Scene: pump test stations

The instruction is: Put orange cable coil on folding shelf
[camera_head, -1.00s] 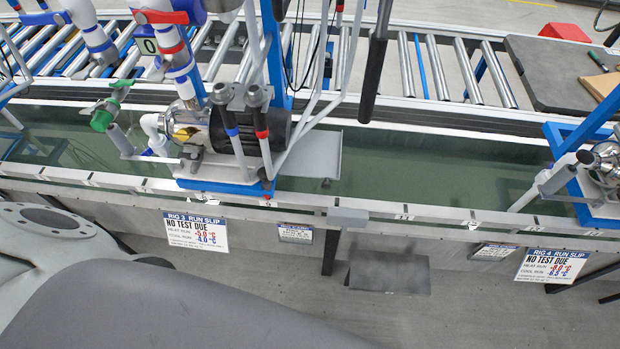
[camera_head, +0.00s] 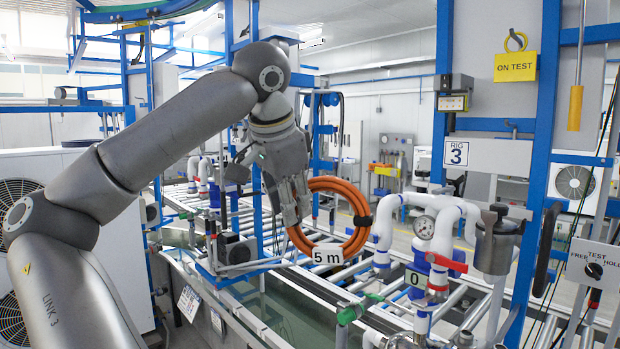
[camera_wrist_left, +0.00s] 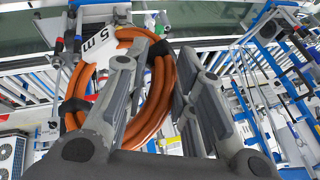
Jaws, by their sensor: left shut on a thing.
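The orange cable coil (camera_head: 338,185) hangs upright in my left gripper (camera_head: 292,208), with a white "5 m" tag (camera_head: 328,257) at its bottom and a black tie on its right side. In the left wrist view, the coil (camera_wrist_left: 158,100) lies between the fingers of my left gripper (camera_wrist_left: 158,72), which are shut on it. The coil is held in the air, in front of the roller conveyor in the head view. I cannot make out the folding shelf with certainty in the frames from now. My right gripper is not in view.
Right of the coil stand white pipes (camera_head: 385,225) with a gauge (camera_head: 424,227) and a red-handled valve (camera_head: 446,262). Blue posts (camera_head: 545,150) and the Rig 3 sign (camera_head: 456,153) rise further right. A green water trough (camera_head: 285,318) runs below.

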